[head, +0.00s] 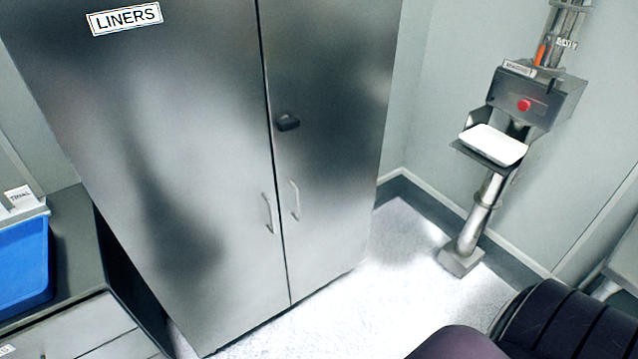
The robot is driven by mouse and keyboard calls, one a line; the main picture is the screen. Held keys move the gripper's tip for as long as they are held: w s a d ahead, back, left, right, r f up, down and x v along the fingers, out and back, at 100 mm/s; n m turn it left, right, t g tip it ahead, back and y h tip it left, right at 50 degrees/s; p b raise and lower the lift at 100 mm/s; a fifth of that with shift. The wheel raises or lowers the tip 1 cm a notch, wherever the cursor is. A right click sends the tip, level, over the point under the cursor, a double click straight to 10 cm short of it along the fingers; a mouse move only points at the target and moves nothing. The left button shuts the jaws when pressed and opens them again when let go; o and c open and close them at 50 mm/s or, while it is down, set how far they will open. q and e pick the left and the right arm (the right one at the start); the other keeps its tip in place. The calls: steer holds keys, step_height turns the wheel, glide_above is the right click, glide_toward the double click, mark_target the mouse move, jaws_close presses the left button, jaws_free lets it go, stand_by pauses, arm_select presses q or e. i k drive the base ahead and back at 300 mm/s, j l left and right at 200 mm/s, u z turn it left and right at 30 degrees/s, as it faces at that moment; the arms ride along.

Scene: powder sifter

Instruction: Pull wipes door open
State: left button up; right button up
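A tall grey steel cabinet stands in the middle left of the head view, with a left door (165,170) and a right door (335,150). Both doors look shut, with a thin dark seam between them. The left door has a vertical bar handle (269,213), and the right door has a similar handle (295,200) close beside it. A black latch (288,121) sits on the right door above the handles. The readable label (124,19) says LINERS; no wipes label shows. Neither gripper is in view.
A counter (75,240) with a blue bin (24,262) stands left of the cabinet. A wall-side metal stand (480,215) with a white tray (493,144) and red button (524,105) is at right. Pale floor (400,290) in front of the cabinet is clear.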

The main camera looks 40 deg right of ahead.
mark_target(328, 65)
steer(key=l+z, duration=0.1)
steer(key=z, duration=0.3)
steer(key=l+z, duration=0.1)
steer(key=z, duration=0.3)
steer(key=l+z, duration=0.1)
steer(key=z, duration=0.3)
steer(key=l+z, duration=0.1)
steer(key=z, duration=0.25)
steer(key=i+l+z, duration=0.1)
steer(key=l, duration=0.2)
